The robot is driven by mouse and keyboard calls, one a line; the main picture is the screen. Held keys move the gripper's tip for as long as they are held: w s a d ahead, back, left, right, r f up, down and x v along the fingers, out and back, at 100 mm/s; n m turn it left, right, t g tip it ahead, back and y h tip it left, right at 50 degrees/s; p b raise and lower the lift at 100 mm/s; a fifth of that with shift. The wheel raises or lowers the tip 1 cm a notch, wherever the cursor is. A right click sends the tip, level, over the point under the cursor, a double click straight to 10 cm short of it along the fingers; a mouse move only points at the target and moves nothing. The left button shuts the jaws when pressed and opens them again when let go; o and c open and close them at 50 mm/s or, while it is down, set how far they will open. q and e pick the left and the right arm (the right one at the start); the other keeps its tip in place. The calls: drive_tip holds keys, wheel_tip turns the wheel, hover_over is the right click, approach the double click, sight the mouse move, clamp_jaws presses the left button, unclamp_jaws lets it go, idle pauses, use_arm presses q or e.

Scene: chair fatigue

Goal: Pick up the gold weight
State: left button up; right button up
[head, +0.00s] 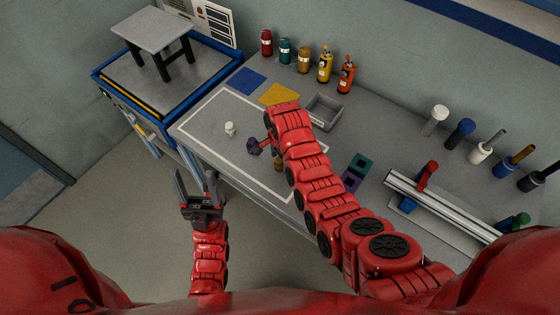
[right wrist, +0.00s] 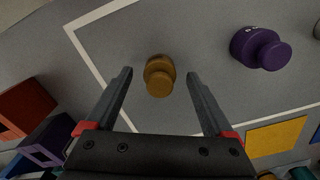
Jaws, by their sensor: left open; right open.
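The gold weight (right wrist: 159,77) lies in the right wrist view between the two fingers of my right gripper (right wrist: 159,74), which is open. I cannot tell how far the fingers are above it, and no grip on it shows. In the head view the gold weight (head: 278,164) shows only partly, beside my right arm, which hides most of the right gripper. My left gripper (head: 196,182) is open and empty, off the bench's front edge.
A purple weight (right wrist: 257,47) stands right of the gold one in the wrist view. A white weight (head: 230,129) stands inside the white outline on the bench. A grey bin (head: 323,112), several bottles and a rail fixture (head: 440,205) are also on the bench.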

drive_tip(key=shift+f, duration=0.4)
clamp_jaws()
